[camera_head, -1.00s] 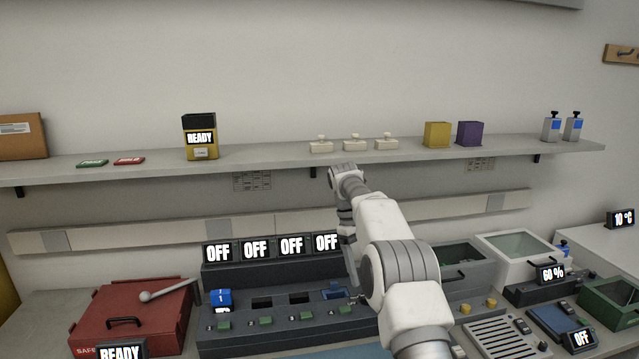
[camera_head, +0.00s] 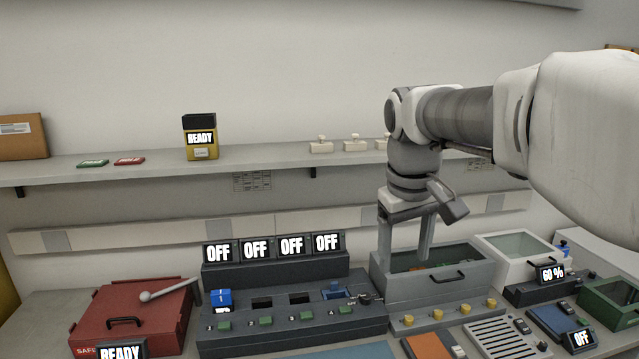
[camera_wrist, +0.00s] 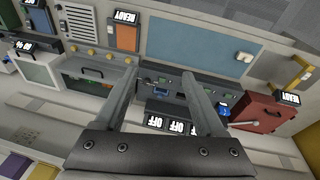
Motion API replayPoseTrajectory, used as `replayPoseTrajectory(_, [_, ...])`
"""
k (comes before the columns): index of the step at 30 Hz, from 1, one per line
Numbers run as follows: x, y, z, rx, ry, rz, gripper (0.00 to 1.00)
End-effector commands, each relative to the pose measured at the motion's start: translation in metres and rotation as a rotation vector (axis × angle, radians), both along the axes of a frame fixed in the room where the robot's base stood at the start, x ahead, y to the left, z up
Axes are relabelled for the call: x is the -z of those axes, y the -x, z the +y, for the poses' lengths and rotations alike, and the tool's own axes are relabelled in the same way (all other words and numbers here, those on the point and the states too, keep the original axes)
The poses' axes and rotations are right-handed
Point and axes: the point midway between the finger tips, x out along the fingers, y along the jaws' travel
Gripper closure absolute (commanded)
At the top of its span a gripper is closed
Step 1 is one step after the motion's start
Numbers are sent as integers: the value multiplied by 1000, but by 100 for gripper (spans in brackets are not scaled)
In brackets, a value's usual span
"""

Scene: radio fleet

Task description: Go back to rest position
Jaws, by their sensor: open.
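My gripper (camera_head: 405,262) is open and empty, pointing down in front of and above the grey drawer box (camera_head: 430,292) right of the dark charging console (camera_head: 290,322). In the wrist view the two fingers of my gripper (camera_wrist: 163,88) are spread wide with nothing between them. The wrist view shows the console (camera_wrist: 172,84) beyond the fingers. A blue item (camera_head: 334,291) sits in the console's right slot and another blue item (camera_head: 221,297) stands at its left end.
A shelf (camera_head: 270,165) runs along the wall, bearing a yellow READY box (camera_head: 200,140) and white knobbed pieces (camera_head: 321,145). A red case (camera_head: 130,312) lies at left. A white lidded box (camera_head: 515,252) and green box (camera_head: 612,305) stand at right. The wall above the shelf is clear.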

Motion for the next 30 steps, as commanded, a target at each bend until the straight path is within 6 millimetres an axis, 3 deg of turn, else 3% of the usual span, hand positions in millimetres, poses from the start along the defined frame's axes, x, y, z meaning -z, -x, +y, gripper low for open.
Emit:
replayPoseTrajectory(1, [-2,18,-2,18,-10,-26,28])
replayPoseTrajectory(7, [6,77,-6,95,-59,-117,28])
replayPoseTrajectory(15, [39,148,-7,196,-132,-233,28])
replayPoseTrajectory(21, [62,178,-7,245,-168,-288,28])
replayPoseTrajectory(30, [69,185,-7,259,-179,-300,28])
